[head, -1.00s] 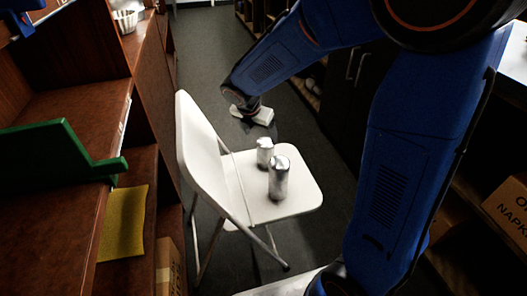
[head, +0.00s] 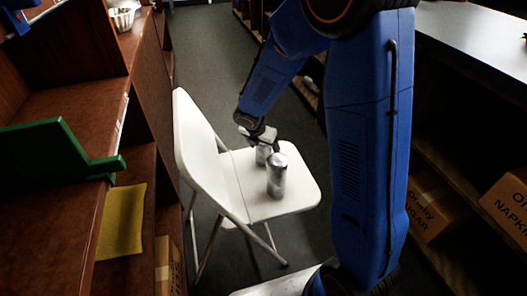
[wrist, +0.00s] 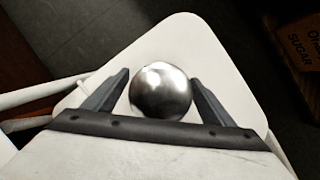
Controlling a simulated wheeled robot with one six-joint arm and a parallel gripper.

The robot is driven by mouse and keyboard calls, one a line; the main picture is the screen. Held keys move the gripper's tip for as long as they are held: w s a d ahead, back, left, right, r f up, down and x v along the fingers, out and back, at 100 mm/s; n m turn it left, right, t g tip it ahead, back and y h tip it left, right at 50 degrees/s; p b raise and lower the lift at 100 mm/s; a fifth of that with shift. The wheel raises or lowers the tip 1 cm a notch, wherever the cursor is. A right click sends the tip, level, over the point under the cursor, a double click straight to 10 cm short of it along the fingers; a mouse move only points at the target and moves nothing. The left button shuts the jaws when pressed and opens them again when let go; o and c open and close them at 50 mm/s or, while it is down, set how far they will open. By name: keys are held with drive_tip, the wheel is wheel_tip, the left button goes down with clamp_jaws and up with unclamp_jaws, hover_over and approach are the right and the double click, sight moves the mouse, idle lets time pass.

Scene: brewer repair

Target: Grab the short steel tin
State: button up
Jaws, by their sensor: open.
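In the wrist view my gripper (wrist: 162,92) is open, with one finger on each side of a shiny round metal top (wrist: 161,91). Only one tin shows there, and I cannot tell from that view alone which one. No grip on it is visible.
The chair back (head: 195,140) rises on the left. A wooden shelf with a green object (head: 62,150) and yellow cloth (head: 122,222) is further left. Cardboard boxes (head: 437,207) sit on the right shelves.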

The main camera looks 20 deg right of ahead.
drive_tip(key=shift+x, duration=1.1)
drive_tip(key=shift+c, duration=0.6)
drive_tip(key=c, duration=1.2)
